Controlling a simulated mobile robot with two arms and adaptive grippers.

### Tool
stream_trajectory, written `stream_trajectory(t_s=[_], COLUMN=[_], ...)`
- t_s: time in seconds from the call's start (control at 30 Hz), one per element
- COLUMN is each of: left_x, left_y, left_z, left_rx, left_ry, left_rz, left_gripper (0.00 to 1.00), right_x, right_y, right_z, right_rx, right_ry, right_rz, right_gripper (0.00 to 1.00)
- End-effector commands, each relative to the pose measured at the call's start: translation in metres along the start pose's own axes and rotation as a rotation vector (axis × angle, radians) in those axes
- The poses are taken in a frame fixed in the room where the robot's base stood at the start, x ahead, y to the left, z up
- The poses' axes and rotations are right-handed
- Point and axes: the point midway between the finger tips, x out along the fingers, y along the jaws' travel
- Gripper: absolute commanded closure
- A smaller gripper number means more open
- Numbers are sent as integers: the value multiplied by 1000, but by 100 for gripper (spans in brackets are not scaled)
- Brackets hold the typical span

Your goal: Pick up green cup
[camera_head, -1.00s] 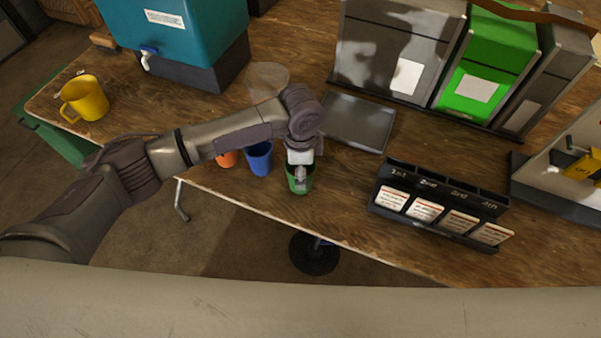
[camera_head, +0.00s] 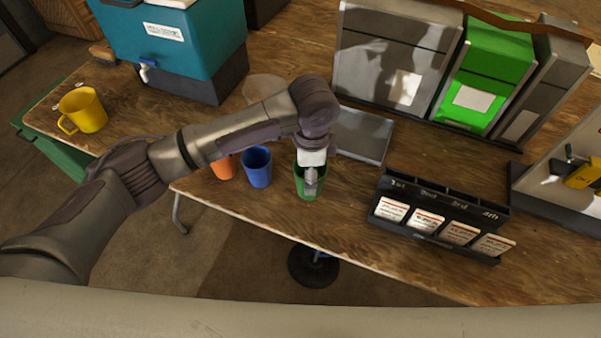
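The green cup (camera_head: 309,190) stands near the front edge of the wooden table (camera_head: 250,205), to the right of a blue cup. My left gripper (camera_head: 311,183) points down at the green cup, with its fingers at or inside the cup's mouth. The fingers overlap the cup in this view, so I cannot tell whether they grip its wall. My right gripper is not in view.
A blue cup (camera_head: 257,169) and an orange cup (camera_head: 224,168) stand just left. A black card holder (camera_head: 437,218) is to the right, a grey tray (camera_head: 364,135) behind. A yellow mug (camera_head: 83,112) and a teal water cooler (camera_head: 185,45) stand farther left.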

Motion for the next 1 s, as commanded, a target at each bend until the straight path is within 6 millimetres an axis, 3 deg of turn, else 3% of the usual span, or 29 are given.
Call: stream_trajectory(t_s=[0.5,1.0], left_x=[-34,-52], left_y=[30,45], left_z=[-50,-73], left_rx=[2,1], left_ry=[2,1], left_rz=[-1,0], left_gripper=[67,67], right_x=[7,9], right_y=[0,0], right_z=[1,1], right_rx=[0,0], right_ry=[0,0], right_rz=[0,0], right_gripper=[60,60])
